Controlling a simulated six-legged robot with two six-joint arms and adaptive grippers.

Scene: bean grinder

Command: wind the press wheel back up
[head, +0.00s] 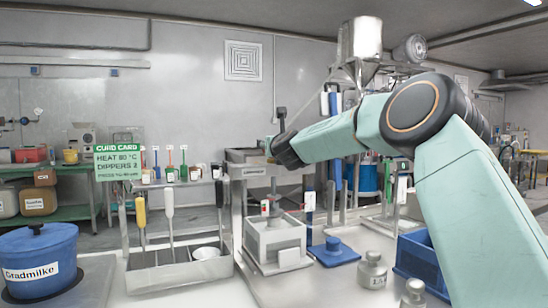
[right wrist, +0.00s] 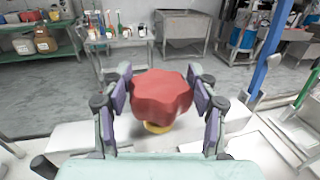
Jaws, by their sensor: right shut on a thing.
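The press wheel (right wrist: 160,97) is a red lobed knob in the middle of the right wrist view. A yellow piece (right wrist: 157,128) shows just below it. My right gripper (right wrist: 162,90) has its purple-padded fingers on either side of the wheel and is shut on it. In the head view my right arm reaches in from the right, and its dark wrist end hides the wheel and most of the fingers. A pale box-shaped press (head: 275,238) stands on the counter below. My left gripper is in neither view.
A blue lidded pot (head: 38,258) stands at the left. A steel tray (head: 180,272) with upright tools sits left of the press. A blue crate (head: 420,262) and metal weights (head: 372,270) are at the right. A green card (head: 118,161) stands behind the tray.

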